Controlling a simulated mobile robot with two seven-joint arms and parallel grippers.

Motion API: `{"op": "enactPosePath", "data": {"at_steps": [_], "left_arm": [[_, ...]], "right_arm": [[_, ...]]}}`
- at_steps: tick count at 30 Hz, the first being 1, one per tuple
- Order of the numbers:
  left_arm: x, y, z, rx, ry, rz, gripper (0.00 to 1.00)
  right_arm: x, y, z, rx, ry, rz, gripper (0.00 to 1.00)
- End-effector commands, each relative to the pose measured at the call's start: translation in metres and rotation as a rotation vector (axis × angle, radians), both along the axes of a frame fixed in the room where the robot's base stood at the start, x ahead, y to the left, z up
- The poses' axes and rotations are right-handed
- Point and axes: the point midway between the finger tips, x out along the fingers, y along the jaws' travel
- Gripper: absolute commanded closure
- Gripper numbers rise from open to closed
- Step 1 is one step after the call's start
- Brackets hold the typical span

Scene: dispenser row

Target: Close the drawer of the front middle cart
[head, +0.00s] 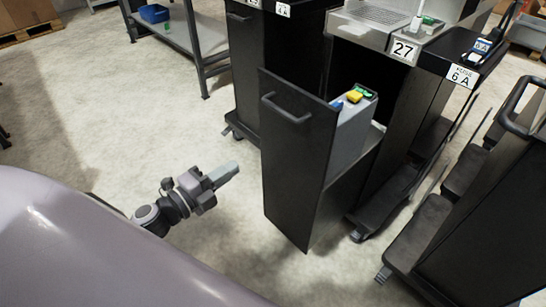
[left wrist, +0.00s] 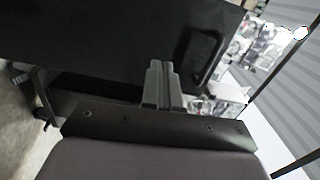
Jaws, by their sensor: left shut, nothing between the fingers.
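The cart's drawer (head: 298,165) stands pulled out, its tall black front panel facing my left arm. A curved handle (head: 285,108) is near the top of the panel. The drawer holds a grey box with blue, yellow and green items (head: 355,96) on top. My left gripper (head: 228,172) is shut and empty, to the left of the panel and apart from it in the head view. In the left wrist view the closed fingers (left wrist: 158,80) point toward the dark panel (left wrist: 110,35), with the handle (left wrist: 207,50) to their right. My right gripper is not in view.
Another black cart (head: 500,200) stands at the right, and one (head: 262,60) stands behind the drawer. A grey bench (head: 195,40) with a blue bin (head: 154,13) is at the back left. The floor around my left gripper is clear.

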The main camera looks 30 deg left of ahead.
Motion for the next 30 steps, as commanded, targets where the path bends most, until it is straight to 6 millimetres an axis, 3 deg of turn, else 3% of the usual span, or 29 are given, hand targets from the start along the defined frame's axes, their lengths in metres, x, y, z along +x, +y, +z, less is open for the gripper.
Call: {"op": "enactPosePath", "data": {"at_steps": [8, 30], "left_arm": [[0.013, -0.002, -0.003, 0.068, -0.021, -0.028, 1.0], [0.116, -0.04, -0.003, 0.063, -0.021, -0.026, 1.0]], "right_arm": [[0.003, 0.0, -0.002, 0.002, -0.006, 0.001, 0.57], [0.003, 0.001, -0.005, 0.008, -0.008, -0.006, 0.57]]}}
